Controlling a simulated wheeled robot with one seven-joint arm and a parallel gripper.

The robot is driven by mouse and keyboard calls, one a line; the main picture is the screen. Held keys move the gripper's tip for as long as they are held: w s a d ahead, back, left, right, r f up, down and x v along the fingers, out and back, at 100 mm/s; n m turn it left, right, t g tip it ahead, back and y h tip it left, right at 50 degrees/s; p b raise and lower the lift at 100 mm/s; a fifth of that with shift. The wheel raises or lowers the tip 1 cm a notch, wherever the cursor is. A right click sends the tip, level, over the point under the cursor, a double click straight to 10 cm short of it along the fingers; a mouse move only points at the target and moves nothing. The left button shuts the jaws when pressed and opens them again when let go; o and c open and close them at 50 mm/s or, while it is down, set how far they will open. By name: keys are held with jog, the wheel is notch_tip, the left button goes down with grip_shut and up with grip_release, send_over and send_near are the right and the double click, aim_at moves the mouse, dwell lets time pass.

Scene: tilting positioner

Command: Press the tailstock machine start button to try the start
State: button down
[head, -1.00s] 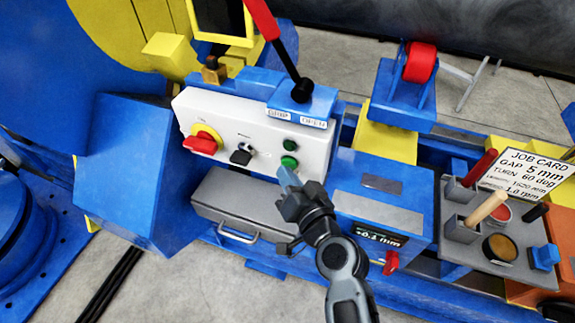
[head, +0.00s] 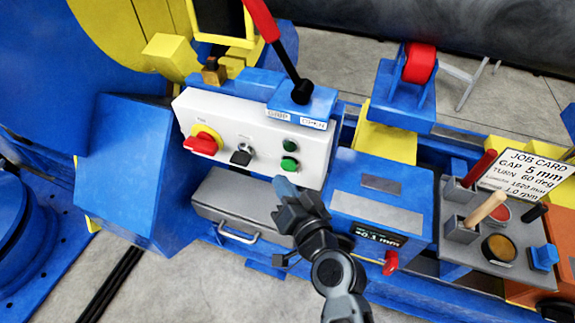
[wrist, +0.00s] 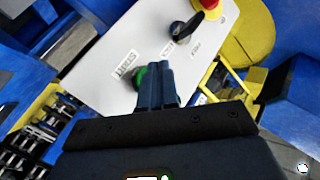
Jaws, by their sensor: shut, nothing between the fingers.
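The white control panel (head: 225,133) stands on the blue machine. It carries a green button (head: 289,164) low on its right side, with a darker green round part (head: 291,146) above it. My gripper (head: 283,187) is shut and empty, its tips just below the lower green button in the head view, apparently a little in front of the panel. In the wrist view the shut fingers (wrist: 162,68) partly cover a green button (wrist: 140,76) on the panel (wrist: 110,58). I cannot tell whether the tips touch anything.
A red-handled lever (head: 283,58) rises above the panel. A grey drawer box (head: 228,205) lies below, and a blue box with a display (head: 378,238) is at the right.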

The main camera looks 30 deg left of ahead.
jog(key=shift+s+d+p, duration=0.15)
jog(key=shift+s+d, duration=0.15)
jog(key=shift+s, duration=0.8)
jog(key=shift+s+d+p, duration=0.15)
jog(key=shift+s+d, duration=0.1)
jog(key=shift+s, duration=0.8)
jog(key=s+d+f+m+t+h, duration=0.1)
jog(key=s+d+t+h, duration=0.2)
jog(key=d, duration=0.6)
jog(key=s+d+f+m+h, duration=0.15)
jog(key=s+d, duration=0.25)
jog(key=d, duration=0.5)
jog(key=s+d+f+m+t+h, duration=0.15)
jog(key=s+d+h, duration=0.25)
jog(key=d, duration=0.6)
jog(key=s+d+r+t+h, duration=0.2)
jog(key=s+d+r+h, duration=0.3)
jog(key=s+d+r, duration=0.8)
notch_tip(320, 180, up, 2)
jog(key=shift+s+d+r, duration=0.15)
jog(key=shift+s+d, duration=0.2)
jog(key=shift+s, duration=0.9)
